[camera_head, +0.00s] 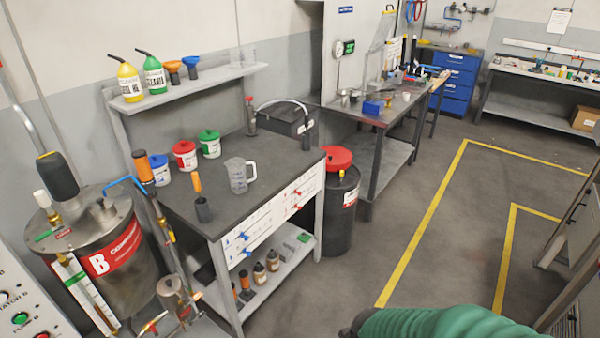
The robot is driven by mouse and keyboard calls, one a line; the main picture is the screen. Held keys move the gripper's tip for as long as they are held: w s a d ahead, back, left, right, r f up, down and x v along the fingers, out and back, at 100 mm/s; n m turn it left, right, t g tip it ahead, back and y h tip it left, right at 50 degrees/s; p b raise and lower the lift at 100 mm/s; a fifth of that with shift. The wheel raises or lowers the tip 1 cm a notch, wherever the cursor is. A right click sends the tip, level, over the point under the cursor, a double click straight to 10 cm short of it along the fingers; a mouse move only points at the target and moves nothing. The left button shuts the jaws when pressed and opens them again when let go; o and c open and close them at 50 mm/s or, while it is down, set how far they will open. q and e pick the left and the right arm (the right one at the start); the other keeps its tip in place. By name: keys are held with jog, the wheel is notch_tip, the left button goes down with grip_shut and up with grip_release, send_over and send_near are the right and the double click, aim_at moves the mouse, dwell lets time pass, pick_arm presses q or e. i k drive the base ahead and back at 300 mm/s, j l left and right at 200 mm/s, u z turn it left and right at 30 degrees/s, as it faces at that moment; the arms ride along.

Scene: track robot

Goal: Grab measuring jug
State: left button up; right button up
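The measuring jug (238,178) is a clear, see-through jug. It stands upright on the dark top of the workbench (275,152), near the middle, with its handle towards the right. Nothing touches it. Neither of my grippers shows in the head view. A green ribbed part (440,323) with a dark end comes in at the bottom edge, and I cannot tell any fingers on it.
Lidded blue, red (185,155) and green tubs stand behind the jug. A shelf (190,84) with bottles hangs above. A red-lidded drum (340,215) stands right. The floor beyond is clear.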

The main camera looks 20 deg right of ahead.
aim_at(242, 175)
jog(key=z, duration=0.1)
jog(key=u, duration=0.3)
jog(key=i+l+u, duration=0.95)
jog(key=l, duration=0.15)
jog(key=k, duration=0.1)
